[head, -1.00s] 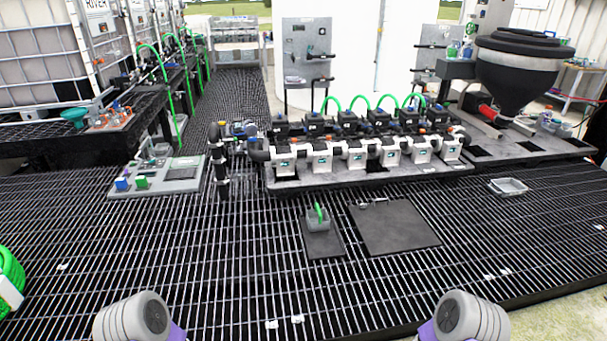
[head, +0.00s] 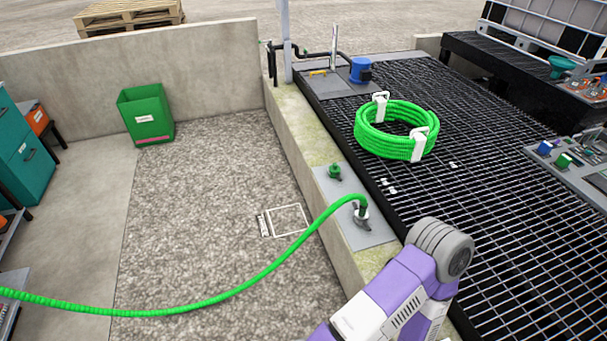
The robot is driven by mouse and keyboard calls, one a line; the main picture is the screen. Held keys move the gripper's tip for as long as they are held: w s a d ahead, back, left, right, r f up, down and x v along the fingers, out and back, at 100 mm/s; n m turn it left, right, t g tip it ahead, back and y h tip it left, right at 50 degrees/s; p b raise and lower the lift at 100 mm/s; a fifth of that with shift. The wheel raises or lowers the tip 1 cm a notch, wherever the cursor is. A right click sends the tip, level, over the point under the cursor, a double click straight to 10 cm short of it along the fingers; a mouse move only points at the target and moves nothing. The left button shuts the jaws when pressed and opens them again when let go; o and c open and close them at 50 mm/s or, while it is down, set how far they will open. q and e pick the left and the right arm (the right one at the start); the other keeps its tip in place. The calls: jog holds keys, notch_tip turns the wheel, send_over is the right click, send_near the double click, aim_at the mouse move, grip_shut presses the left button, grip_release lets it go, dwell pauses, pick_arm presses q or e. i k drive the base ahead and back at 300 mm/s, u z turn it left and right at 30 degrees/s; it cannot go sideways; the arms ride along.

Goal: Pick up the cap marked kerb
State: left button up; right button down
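A small green fitting that looks like a cap (head: 335,172) sits on a grey plate (head: 352,232) on top of the concrete kerb. No marking on it is readable, so I cannot tell if it is the cap marked kerb. On the same plate, a green hose (head: 240,290) ends at a metal coupling (head: 361,213). One of my purple and white arms reaches in from the bottom, near the kerb and grating. Neither gripper shows.
A coiled green hose with white straps (head: 397,131) lies on the black grating (head: 480,200). The concrete kerb (head: 300,150) edges a gravel area. A green bin (head: 146,115) stands by the back wall. A blue pump-like unit (head: 360,70) is at the far end.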

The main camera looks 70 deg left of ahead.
aim_at(334, 169)
jog(key=u, duration=0.35)
jog(key=k, duration=0.8)
jog(key=u, duration=1.25)
jog(key=i, duration=0.65)
jog(key=u, duration=0.7)
jog(key=k, duration=0.45)
jog(key=u, duration=1.1)
jog(key=k, duration=0.9)
jog(key=u, duration=0.4)
jog(key=i, duration=1.75)
jog(key=z, duration=0.4)
jog(key=i, duration=1.95)
jog(key=z, duration=0.55)
jog(key=i, duration=1.95)
jog(key=z, duration=0.5)
